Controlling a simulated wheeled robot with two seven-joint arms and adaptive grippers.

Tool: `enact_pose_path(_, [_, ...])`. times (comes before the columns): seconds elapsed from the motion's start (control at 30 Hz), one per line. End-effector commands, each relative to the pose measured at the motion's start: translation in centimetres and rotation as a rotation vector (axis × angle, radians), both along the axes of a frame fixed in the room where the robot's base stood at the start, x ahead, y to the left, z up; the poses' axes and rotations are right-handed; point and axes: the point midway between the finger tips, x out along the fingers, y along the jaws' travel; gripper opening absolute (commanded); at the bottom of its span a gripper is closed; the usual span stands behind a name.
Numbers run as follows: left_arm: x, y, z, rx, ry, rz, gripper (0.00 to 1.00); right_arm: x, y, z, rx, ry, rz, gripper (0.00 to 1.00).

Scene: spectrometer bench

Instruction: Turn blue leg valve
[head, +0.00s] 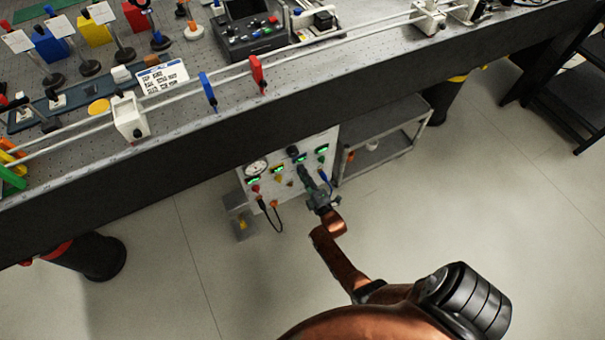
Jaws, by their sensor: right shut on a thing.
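A blue lever-like handle (208,90) stands on the pale rails on top of the bench; it may be the blue leg valve, but no label is readable. A red handle (258,75) of like shape stands to its right. My right gripper (305,174) is far below them, at the front of a white control panel (262,195) under the bench edge. It is shut on a small control at the panel's face, which the fingers mostly hide. A blue cable end (326,181) is close to the right of the gripper. My left gripper is out of view.
The panel carries a round gauge (257,167), green displays, coloured knobs and a looping black cable (277,217). The thick bench edge (170,165) overhangs it. A grey cart (385,140) stands to its right. The floor (440,190) in front is clear.

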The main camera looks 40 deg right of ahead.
Motion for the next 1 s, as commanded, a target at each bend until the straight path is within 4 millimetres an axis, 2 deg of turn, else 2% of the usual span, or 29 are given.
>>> enact_pose_path(0.37, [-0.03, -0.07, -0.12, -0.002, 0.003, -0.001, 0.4, -0.03, 0.27, -0.23, -0.001, 0.005, 0.002, 0.0])
enact_pose_path(0.4, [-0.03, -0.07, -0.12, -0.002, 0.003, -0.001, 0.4, -0.03, 0.27, -0.22, -0.001, 0.005, 0.002, 0.23])
enact_pose_path(0.6, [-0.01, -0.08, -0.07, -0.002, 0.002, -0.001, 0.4, -0.02, 0.16, -0.15, -0.001, 0.003, 0.001, 0.37])
enact_pose_path(0.67, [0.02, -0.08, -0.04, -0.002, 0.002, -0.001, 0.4, -0.02, 0.13, -0.12, -0.001, 0.002, 0.001, 0.39])
enact_pose_path(1.0, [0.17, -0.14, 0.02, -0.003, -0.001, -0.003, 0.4, -0.58, 0.18, -0.1, -0.002, 0.001, 0.0, 0.39])
